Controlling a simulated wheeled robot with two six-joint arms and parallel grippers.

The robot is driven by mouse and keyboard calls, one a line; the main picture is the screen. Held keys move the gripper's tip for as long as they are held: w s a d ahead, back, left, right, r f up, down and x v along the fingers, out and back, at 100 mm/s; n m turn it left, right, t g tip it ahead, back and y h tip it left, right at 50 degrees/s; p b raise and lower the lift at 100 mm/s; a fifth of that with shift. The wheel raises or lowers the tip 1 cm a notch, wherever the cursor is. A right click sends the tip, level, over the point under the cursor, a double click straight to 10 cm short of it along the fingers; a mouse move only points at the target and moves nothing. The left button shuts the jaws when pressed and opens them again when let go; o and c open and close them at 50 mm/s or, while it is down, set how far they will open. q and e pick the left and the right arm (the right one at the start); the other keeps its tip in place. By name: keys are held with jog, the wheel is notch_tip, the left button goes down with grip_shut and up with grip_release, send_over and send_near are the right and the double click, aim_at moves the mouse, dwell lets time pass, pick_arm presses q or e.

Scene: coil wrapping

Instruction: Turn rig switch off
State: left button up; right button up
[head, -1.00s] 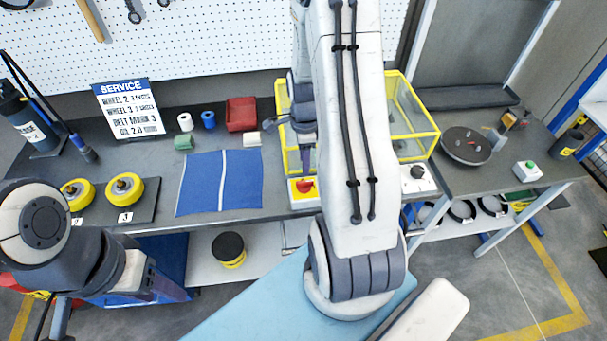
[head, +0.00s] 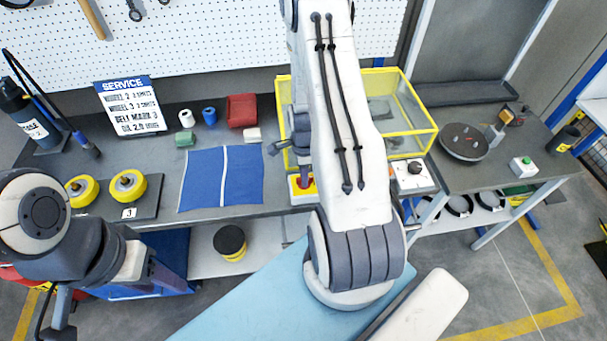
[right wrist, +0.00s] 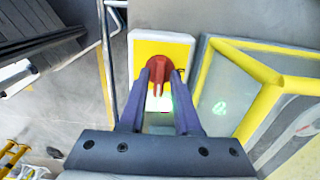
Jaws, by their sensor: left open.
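The rig switch is a red rotary knob (right wrist: 160,70) on a yellow plate in a white box (right wrist: 140,45). Its handle bar points down toward my gripper in the right wrist view. In the head view the red knob (head: 299,184) is partly hidden, at the front left corner of the yellow-framed case. My right gripper (right wrist: 161,76) is open, with its purple fingertips on either side of the knob's handle and a gap showing; contact cannot be told. My left gripper (head: 62,326) is open and empty at the lower left, away from the bench.
The yellow-framed clear case (head: 405,100) stands behind the switch, with a white box with a black dial (head: 414,173) at its front right. A blue mat (head: 222,178) lies to the left. Two yellow wheels (head: 128,186) sit on a dark plate further left.

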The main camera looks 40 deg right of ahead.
grip_shut()
jog(key=shift+n, duration=0.3)
jog(key=n+b, duration=0.1)
jog(key=n, duration=0.1)
jog(key=shift+w+n, duration=0.1)
jog(key=shift+n, duration=0.3)
jog(key=n+b, duration=0.1)
jog(key=n, duration=0.3)
jog(key=shift+b, duration=0.35)
jog(key=n+b, duration=0.1)
jog(key=n, duration=0.4)
jog(key=shift+n, duration=0.4)
jog(key=n+b, duration=0.1)
jog(key=n, duration=0.3)
jog(key=shift+w+d+r+n, duration=0.1)
jog(key=shift+n, duration=0.3)
